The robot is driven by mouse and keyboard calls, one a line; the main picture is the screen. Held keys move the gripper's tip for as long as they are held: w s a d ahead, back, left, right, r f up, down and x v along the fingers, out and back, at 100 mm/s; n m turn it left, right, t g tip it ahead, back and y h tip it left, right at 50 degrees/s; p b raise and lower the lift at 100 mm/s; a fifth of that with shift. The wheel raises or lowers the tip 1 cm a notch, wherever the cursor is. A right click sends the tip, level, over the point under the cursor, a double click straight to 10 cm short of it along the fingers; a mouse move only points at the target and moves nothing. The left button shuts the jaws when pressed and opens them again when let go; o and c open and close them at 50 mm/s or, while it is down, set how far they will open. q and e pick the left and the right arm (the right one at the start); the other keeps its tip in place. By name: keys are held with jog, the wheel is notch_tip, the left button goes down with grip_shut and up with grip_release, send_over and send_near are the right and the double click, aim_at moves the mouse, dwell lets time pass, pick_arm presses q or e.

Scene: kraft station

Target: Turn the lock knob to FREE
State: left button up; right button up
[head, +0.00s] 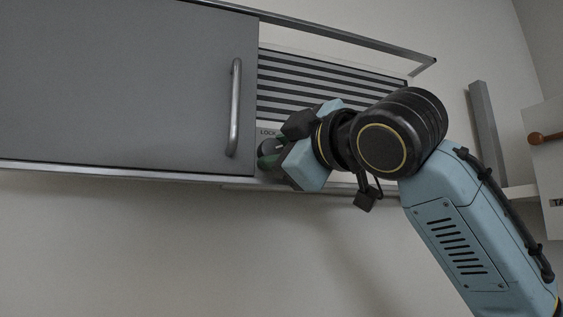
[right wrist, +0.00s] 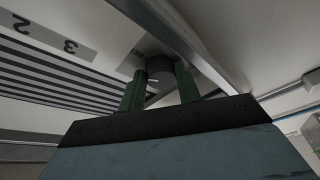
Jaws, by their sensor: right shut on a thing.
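The lock knob (head: 267,145) is a dark round knob on the light panel, just right of the grey door and below a "LOCK" label (head: 267,131). My right gripper (head: 270,157) reaches it from the right and partly covers it. In the right wrist view the knob (right wrist: 160,68) sits between the two green fingers of my right gripper (right wrist: 159,80), which are shut on it. A small pale mark shows on the knob's face. My left gripper is in neither view.
A grey door (head: 120,85) with a vertical bar handle (head: 234,108) stands close left of the knob. A dark-striped panel (head: 325,85) lies above right. A metal rail (head: 350,37) runs above it. The wall below is clear.

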jog(key=shift+a+f+m+t+b, duration=0.1)
jog(key=shift+m+t+b, duration=0.5)
jog(key=shift+m, duration=0.65)
jog(key=shift+a+f+m+t+b, duration=0.1)
jog(key=shift+m+t+b, duration=0.2)
jog(key=shift+m+b, duration=0.7)
jog(key=shift+m, duration=0.45)
jog(key=shift+d, duration=0.1)
jog(key=o, duration=1)
jog(key=shift+h, duration=0.4)
jog(key=shift+r+p, duration=0.1)
jog(key=shift+p, duration=0.2)
